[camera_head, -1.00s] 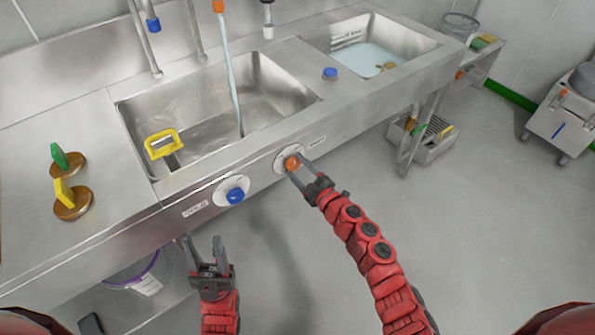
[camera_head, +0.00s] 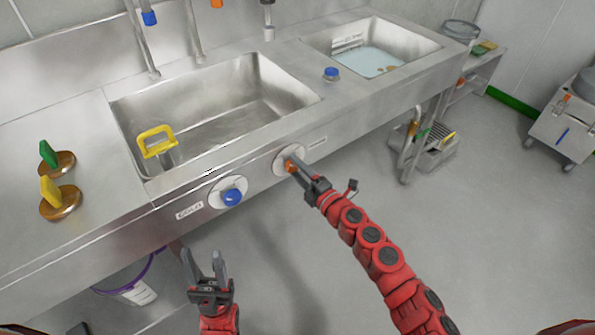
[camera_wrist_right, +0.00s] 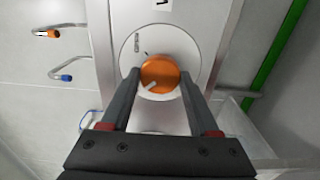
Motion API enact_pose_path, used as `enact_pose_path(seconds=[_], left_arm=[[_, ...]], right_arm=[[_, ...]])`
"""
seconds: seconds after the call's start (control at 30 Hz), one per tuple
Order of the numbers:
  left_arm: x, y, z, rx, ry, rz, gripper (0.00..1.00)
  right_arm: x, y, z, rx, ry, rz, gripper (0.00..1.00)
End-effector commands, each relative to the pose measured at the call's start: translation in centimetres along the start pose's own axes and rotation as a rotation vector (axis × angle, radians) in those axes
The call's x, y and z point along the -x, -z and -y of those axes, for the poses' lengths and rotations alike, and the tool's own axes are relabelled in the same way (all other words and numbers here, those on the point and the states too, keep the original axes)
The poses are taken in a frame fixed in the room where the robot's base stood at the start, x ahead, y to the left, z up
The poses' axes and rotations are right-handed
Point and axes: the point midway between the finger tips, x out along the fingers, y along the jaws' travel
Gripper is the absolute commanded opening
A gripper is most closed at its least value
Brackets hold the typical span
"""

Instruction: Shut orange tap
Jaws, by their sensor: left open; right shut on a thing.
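The orange tap (camera_head: 289,165) is a round knob on a white dial plate on the front panel of the sink counter. My right gripper (camera_head: 292,168) is shut on it. In the right wrist view the orange tap (camera_wrist_right: 160,74) sits between the two fingers, with a pale pointer mark at its lower left. The orange-marked spout (camera_head: 216,3) stands above the left basin, and no water stream shows from it. My left gripper (camera_head: 206,268) is open and empty, below and in front of the counter, apart from everything.
A blue knob (camera_head: 232,197) sits left of the orange tap on the same panel. A yellow-handled thing (camera_head: 157,141) stands in the left basin. A purple-rimmed bucket (camera_head: 131,291) is under the counter.

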Motion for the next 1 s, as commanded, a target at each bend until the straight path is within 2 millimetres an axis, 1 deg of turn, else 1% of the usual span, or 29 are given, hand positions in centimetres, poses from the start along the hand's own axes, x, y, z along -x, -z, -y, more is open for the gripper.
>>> enact_pose_path(seconds=[0.03, 0.47, 0.5, 0.63, 0.67, 0.9, 1.0], left_arm=[[0.12, -0.02, 0.0, 0.0, 0.0, 0.0, 0.49], [0.13, -0.02, -0.01, 0.0, 0.0, 0.0, 0.49], [0.13, -0.02, -0.01, 0.0, 0.0, 0.0, 0.49], [0.13, -0.03, -0.01, 0.0, 0.0, 0.0, 0.49], [0.12, -0.02, -0.01, 0.0, 0.0, 0.0, 0.49], [0.12, -0.03, -0.01, 0.0, 0.0, 0.0, 0.49], [0.13, -0.02, -0.01, 0.0, 0.0, 0.0, 0.49]], right_arm=[[0.06, -0.03, 0.23, 0.006, 0.003, 0.001, 0.06], [0.07, -0.04, 0.17, 0.015, 0.003, 0.001, 0.06], [0.07, -0.04, 0.17, 0.015, 0.003, 0.0, 0.65], [0.05, -0.03, 0.12, 0.014, 0.002, 0.0, 0.89], [0.05, -0.02, 0.11, 0.014, 0.002, 0.0, 0.92], [0.04, -0.01, 0.05, 0.014, 0.001, 0.0, 0.92], [0.34, -0.08, 0.04, 0.014, 0.001, 0.001, 0.92]])
